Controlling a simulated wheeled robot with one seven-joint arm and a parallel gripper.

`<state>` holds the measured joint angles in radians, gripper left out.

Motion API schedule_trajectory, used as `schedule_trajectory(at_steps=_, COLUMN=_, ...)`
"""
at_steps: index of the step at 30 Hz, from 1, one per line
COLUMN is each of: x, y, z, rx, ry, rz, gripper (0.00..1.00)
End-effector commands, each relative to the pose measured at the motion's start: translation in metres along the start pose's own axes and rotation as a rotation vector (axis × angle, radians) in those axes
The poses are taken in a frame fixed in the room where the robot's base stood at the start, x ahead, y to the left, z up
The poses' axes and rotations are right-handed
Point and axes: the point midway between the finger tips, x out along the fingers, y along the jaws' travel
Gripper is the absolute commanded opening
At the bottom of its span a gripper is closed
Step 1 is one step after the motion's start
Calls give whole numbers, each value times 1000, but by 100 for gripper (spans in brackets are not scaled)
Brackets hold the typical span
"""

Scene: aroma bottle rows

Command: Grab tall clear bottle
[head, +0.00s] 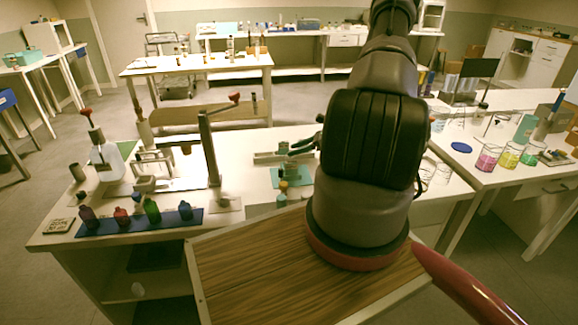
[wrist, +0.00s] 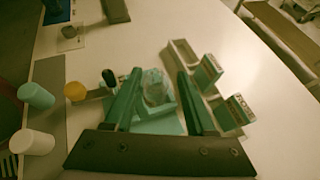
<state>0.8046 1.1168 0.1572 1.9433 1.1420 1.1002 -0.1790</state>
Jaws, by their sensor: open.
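In the wrist view a clear glass bottle (wrist: 154,86) stands on a teal mat (wrist: 160,123), seen from above. My gripper (wrist: 159,74) is open, with one green finger on each side of the bottle. I cannot tell whether either finger touches it or how high the fingers are. The arm hides much of that area, and I cannot make out the clear bottle there.
A teal cylinder (wrist: 36,95), a white cylinder (wrist: 31,142) and an orange-topped piece (wrist: 75,91) stand left of the fingers. Small boxes (wrist: 207,71) stand close on the right. Several coloured bottles (head: 152,210) line a blue strip at the bench's front left.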

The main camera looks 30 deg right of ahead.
Motion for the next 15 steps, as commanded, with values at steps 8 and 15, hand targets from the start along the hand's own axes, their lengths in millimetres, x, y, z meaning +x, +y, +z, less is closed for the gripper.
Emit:
schedule_trajectory(at_steps=8, x=20, y=1, z=-1, rx=0, ry=0, rz=1, gripper=56)
schedule_trajectory(at_steps=15, x=54, y=4, z=-5, rx=-1, ry=1, rz=2, gripper=56)
